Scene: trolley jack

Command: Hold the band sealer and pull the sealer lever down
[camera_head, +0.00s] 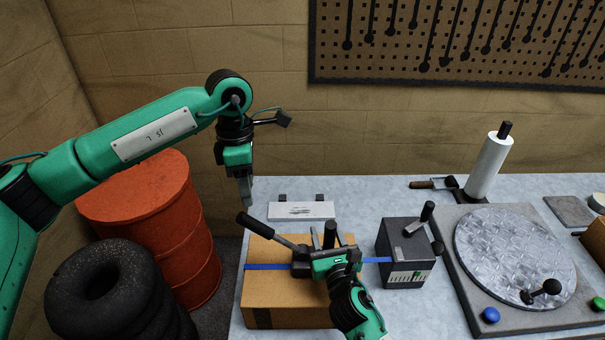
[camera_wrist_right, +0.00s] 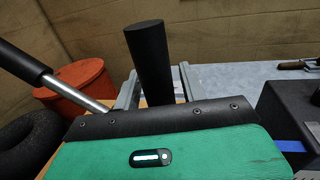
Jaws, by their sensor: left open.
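The band sealer (camera_head: 330,233) sits on top of a cardboard box (camera_head: 270,285), on a blue band. Its upright black post shows in the right wrist view (camera_wrist_right: 151,60). The sealer lever (camera_head: 265,229) slants up to the left, with a black grip on a silver rod; it also shows in the right wrist view (camera_wrist_right: 25,62).
A dark grey dispenser box (camera_head: 400,250) stands right of the cardboard box, with the blue band running to it. A turntable wrapper (camera_head: 515,255) and a white film roll (camera_head: 488,168) are further right. A red drum (camera_head: 150,215) and tires (camera_head: 105,285) stand left of the table.

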